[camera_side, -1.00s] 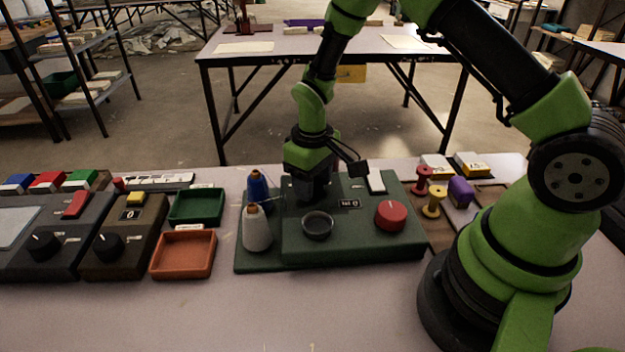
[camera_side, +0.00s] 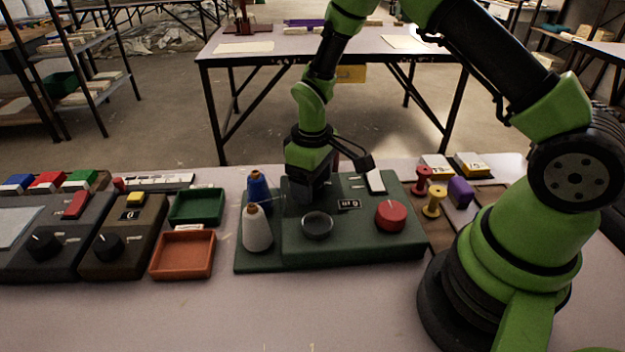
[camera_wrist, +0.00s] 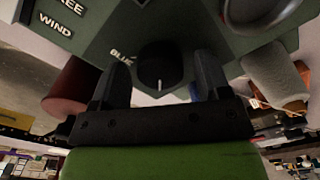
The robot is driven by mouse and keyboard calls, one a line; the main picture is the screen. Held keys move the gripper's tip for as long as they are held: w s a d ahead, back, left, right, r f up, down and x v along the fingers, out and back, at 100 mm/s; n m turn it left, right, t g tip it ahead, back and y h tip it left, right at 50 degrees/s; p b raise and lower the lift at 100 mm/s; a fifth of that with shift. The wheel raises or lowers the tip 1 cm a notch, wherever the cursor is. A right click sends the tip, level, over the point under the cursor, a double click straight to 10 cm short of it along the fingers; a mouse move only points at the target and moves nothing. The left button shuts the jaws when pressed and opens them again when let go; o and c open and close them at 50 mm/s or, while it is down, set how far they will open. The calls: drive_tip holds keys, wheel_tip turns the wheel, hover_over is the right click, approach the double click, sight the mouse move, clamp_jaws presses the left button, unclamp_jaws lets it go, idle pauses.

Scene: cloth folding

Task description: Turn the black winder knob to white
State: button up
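The black winder knob (camera_wrist: 159,68) shows in the wrist view on the green machine (camera_wrist: 75,25), with a white pointer line toward the bottom of the picture. A "BLUE" label (camera_wrist: 122,55) is at its upper left; I cannot read a white label. My gripper (camera_wrist: 160,57) is open, its two dark fingers on either side of the knob with a gap at each side. In the side view my gripper (camera_side: 308,198) is low over the back left of the machine (camera_side: 375,251) and hides the knob. The white cone (camera_side: 256,234) and blue cone (camera_side: 258,190) stand to its left.
A red knob (camera_side: 390,215) and a dark round dish (camera_side: 317,226) are on the machine. Green (camera_side: 197,207) and orange (camera_side: 184,254) trays lie to its left, spools (camera_side: 433,202) to its right. A dark red cylinder (camera_wrist: 72,92) is near my left finger in the wrist view.

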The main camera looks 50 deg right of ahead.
wheel_tip(320, 180, up, 10)
idle(0.7)
drive_tip(key=s+a+r+m+t, duration=0.25)
drive_tip(key=s+r, duration=0.35)
drive_tip(key=r, duration=0.5)
drive_tip(key=s+r+m+t+y, duration=0.2)
drive_tip(key=s+r+m+t, duration=0.2)
drive_tip(key=s, duration=0.8)
drive_tip(key=shift+a+r+t, duration=0.35)
drive_tip(key=shift+a+r, duration=0.1)
drive_tip(key=shift+r, duration=0.05)
drive_tip(key=shift+s, duration=0.1)
